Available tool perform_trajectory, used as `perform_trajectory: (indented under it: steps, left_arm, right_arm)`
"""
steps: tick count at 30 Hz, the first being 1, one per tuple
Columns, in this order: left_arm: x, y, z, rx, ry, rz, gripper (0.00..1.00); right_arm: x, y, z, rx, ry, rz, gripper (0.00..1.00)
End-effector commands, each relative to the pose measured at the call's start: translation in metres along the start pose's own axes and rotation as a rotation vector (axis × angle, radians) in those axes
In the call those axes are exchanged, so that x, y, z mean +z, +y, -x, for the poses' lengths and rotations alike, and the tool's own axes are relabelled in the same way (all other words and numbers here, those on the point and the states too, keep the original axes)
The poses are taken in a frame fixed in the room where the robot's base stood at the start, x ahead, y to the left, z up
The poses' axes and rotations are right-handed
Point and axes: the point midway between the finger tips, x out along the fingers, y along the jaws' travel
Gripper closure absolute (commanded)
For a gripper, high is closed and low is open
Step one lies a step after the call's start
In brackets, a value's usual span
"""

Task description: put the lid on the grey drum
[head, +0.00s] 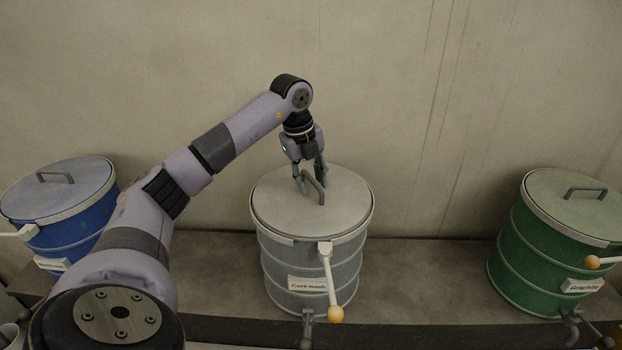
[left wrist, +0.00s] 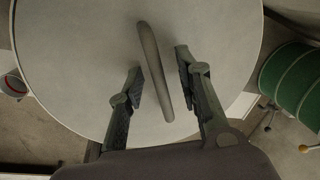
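The grey drum (head: 284,270), labelled "Cure wash", stands upright in the middle of the head view. Its round grey lid (head: 345,205) lies over the drum's top and looks level. The lid has a raised bar handle (head: 318,193), which also shows in the left wrist view (left wrist: 152,65). My left gripper (head: 311,184) is over the lid, pointing down at the handle. In the left wrist view its fingers (left wrist: 161,68) are open, one on each side of the handle, with gaps visible. My right gripper is not in view.
A lever with an orange knob (head: 336,314) hangs at the grey drum's front, above a tap (head: 307,328). A blue lidded drum (head: 75,235) stands left and a green lidded drum (head: 520,260) right. The ledge (head: 420,275) between grey and green drums is clear.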

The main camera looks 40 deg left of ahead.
Motion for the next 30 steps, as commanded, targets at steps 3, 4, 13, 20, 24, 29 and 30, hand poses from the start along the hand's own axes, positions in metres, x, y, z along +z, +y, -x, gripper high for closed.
perform_trajectory:
  steps: [3,4,13,20,24,29,30]
  left_arm:
    - [0.000,0.000,0.002,0.001,0.000,0.000,0.68]
    - [0.000,0.000,0.004,0.000,0.000,0.000,0.68]
    - [0.001,-0.001,0.059,-0.004,-0.001,0.001,0.68]
    - [0.001,-0.001,0.102,-0.003,-0.001,0.001,0.68]
    - [0.000,-0.001,0.115,-0.001,0.000,0.001,0.68]
    - [0.000,0.000,0.120,0.000,0.001,0.000,0.68]
    - [0.000,0.000,0.120,0.000,0.001,0.000,0.68]
  right_arm:
    - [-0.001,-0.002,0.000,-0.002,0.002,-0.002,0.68]
    - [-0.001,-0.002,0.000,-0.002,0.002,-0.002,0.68]
    - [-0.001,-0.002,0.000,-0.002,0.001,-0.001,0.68]
    - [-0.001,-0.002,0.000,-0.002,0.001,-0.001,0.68]
    - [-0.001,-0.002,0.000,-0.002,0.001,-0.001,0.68]
    - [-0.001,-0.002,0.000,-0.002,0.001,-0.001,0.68]
    - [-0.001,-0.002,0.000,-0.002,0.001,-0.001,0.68]
